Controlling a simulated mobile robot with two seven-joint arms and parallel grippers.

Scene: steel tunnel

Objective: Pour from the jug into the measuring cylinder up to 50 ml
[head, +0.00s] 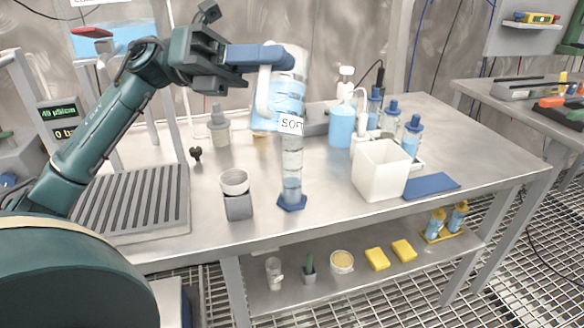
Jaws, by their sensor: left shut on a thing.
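My left gripper (258,57) is shut on the jug (289,92) near its upper part. The jug is clear with a pale handle, blue liquid inside and a white label reading "SOFT". The measuring cylinder (292,165) stands upright on a blue six-sided base on the steel table. The jug is held above the cylinder in the picture and hides its top. I cannot tell whether liquid is flowing, nor read the level in the cylinder. My right gripper is not in view.
A grey block with a white cup (235,183) stands left of the cylinder. A white square container (380,170) and blue mat (431,186) are to the right. Several blue-filled bottles stand behind. A ridged drain tray (135,198) is at left. Table (330,205) is bare between cylinder and container.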

